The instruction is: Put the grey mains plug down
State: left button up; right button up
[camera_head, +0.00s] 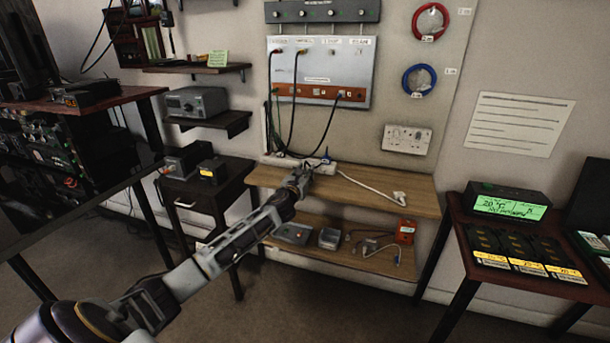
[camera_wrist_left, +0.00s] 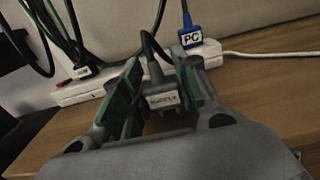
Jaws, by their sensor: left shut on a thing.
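The grey mains plug (camera_wrist_left: 163,98) carries a white label and a dark cable. My left gripper (camera_wrist_left: 162,80) is shut on it, with green-padded fingers on either side. In the head view my left gripper (camera_head: 304,174) is over the left part of the upper wooden shelf (camera_head: 385,183), just in front of the white power strip (camera_head: 283,162); the plug is hidden there. The strip also shows behind the fingers in the wrist view (camera_wrist_left: 88,93). I cannot tell whether the plug touches the shelf. My right gripper is not in view.
A blue plug labelled PC (camera_wrist_left: 190,38) and a dark plug (camera_wrist_left: 85,70) are at the strip. A white cable ends in a white plug (camera_head: 399,198) at the shelf's right. Dark cables hang from the wall panel (camera_head: 318,72). Bare wood lies around the white cable.

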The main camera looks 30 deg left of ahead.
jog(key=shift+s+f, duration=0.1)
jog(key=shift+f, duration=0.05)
pick_arm(q)
jog(key=shift+f, duration=0.15)
jog(key=o, duration=1)
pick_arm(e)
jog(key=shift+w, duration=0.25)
pick_arm(q)
jog(key=shift+r, duration=0.2)
jog(key=shift+v, duration=1.25)
jog(key=shift+p+v, duration=0.4)
jog(key=shift+v, duration=0.5)
jog(key=p+v, duration=0.1)
jog(key=v, duration=0.6)
jog(key=shift+s, duration=0.3)
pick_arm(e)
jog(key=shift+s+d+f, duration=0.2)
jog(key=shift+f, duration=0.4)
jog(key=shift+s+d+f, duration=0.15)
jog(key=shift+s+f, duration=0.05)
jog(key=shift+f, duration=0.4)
